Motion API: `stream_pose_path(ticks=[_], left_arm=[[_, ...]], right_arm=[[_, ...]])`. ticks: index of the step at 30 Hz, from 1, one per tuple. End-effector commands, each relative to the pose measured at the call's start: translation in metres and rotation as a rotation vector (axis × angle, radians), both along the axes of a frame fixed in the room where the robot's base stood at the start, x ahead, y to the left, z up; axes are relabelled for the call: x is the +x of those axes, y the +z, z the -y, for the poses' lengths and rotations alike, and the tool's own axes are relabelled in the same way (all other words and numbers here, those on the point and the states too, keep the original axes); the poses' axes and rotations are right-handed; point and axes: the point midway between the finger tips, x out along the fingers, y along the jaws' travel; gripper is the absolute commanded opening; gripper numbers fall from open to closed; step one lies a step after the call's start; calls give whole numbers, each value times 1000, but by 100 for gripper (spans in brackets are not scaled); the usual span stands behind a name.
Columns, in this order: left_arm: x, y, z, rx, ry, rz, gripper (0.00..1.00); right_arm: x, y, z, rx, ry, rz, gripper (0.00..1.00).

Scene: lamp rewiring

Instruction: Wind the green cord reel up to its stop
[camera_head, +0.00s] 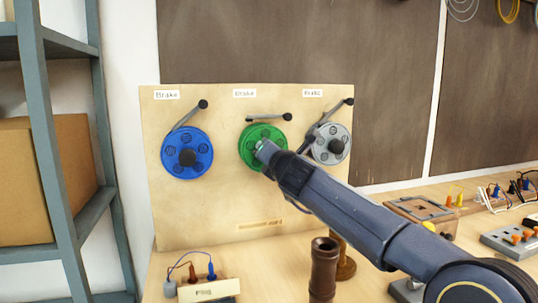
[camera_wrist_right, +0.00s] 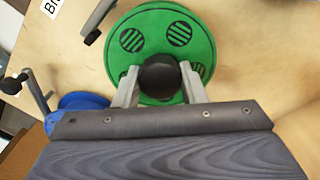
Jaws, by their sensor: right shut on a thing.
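The green cord reel (camera_head: 253,134) is mounted in the middle of an upright tan board, between a blue reel (camera_head: 187,153) and a grey reel (camera_head: 322,151). It fills the top of the right wrist view (camera_wrist_right: 190,28). My right gripper (camera_wrist_right: 160,78) is shut on the green reel's dark round knob (camera_wrist_right: 164,75), one finger on each side. In the head view the right arm covers the knob and the reel's lower right. A brake lever (camera_head: 268,116) with a black tip lies nearly level above the green reel. My left gripper is not in view.
The blue and grey reels have raised, slanted brake levers (camera_head: 188,114). On the table are a plug block (camera_head: 208,289), a brown turned wooden post (camera_head: 323,268) and a wooden box (camera_head: 420,209). A shelf (camera_head: 48,90) stands at the left.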

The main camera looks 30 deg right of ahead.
Motion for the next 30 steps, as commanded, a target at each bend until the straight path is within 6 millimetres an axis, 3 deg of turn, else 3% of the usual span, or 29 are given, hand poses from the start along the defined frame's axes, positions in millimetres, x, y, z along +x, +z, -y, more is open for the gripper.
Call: stream_pose_path(ticks=[12,13,17,26,30], left_arm=[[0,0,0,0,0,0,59],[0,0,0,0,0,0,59],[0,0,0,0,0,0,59],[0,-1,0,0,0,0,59],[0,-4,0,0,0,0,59]], right_arm=[[1,-4,-1,10,1,-5,15],[1,-4,-1,10,1,-5,41],[1,-3,0,9,0,-3,58],[-1,-1,-1,7,0,0,59],[-15,-1,-4,6,0,1,59]])
